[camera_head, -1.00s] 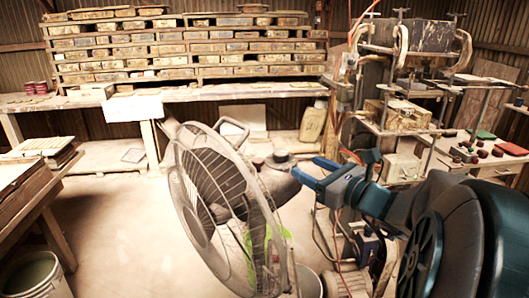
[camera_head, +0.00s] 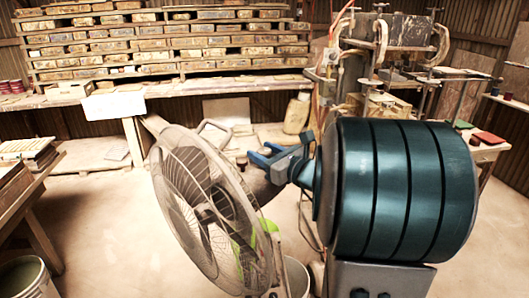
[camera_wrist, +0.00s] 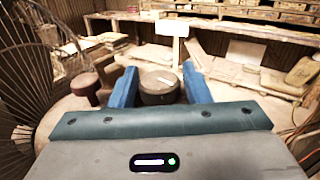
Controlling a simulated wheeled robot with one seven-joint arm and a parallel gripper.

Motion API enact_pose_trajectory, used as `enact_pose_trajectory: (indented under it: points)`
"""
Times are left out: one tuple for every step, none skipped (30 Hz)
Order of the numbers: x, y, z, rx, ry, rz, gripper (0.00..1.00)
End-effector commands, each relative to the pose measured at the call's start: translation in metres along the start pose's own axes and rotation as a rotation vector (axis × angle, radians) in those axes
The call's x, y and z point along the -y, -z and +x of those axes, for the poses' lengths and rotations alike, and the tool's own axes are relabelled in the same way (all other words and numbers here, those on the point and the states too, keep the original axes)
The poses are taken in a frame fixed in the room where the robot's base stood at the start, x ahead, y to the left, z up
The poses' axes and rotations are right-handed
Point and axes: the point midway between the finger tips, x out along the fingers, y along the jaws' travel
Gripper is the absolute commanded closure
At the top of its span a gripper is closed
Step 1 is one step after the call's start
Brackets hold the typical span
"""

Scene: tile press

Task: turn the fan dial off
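The fan (camera_head: 205,205) stands in front of me with its round wire cage facing left in the head view. Its cage also fills the left edge of the wrist view (camera_wrist: 22,75). A dark round dial (camera_wrist: 155,97) with a white mark on top shows in the wrist view, between and beyond my fingertips. In the head view my gripper and arm hide the dial. My gripper (camera_head: 264,153) is at the top of the fan's motor housing (camera_head: 262,186). In the wrist view its two blue fingers (camera_wrist: 159,72) are apart, one on each side of the dial. I cannot tell whether they touch it.
A workbench (camera_head: 210,88) with stacked tile moulds runs along the back. The press (camera_head: 385,35) stands at the back right. A bucket (camera_head: 32,278) is at lower left. The floor left of the fan is clear.

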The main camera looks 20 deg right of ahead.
Motion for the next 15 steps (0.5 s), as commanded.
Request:
enact_pose_trajectory:
  points:
    - [0.0000, 0.0000, -0.0002, 0.000, 0.000, 0.000, 0.71]
    - [0.0001, 0.0000, -0.0002, 0.000, 0.000, 0.000, 0.80]
    - [0.0001, 0.0000, -0.0002, 0.000, 0.000, 0.000, 0.87]
    - [0.0001, -0.0001, -0.0003, 0.000, 0.000, 0.000, 0.87]
    - [0.0001, -0.0001, -0.0003, 0.000, 0.000, 0.000, 0.87]
    - [0.0002, -0.0001, -0.0003, 0.000, 0.000, 0.000, 0.87]
    - [0.0003, 0.0000, -0.0004, 0.000, 0.000, 0.000, 0.87]
    - [0.0003, 0.0000, -0.0004, 0.000, -0.001, 0.000, 0.87]
    - [0.0005, 0.0002, -0.0004, 0.000, -0.004, 0.000, 0.87]
    - [0.0006, 0.0004, -0.0004, 0.000, -0.008, -0.001, 0.87]
    - [0.0008, 0.0006, -0.0004, 0.000, -0.012, -0.001, 0.87]
    - [0.0008, 0.0012, -0.0004, -0.001, -0.021, 0.000, 0.87]
    - [0.0008, 0.0016, -0.0004, -0.001, -0.030, 0.000, 0.87]
    - [0.0010, 0.0016, -0.0003, 0.000, -0.040, -0.001, 0.87]
    - [0.0011, 0.0019, -0.0003, -0.001, -0.057, -0.002, 0.87]
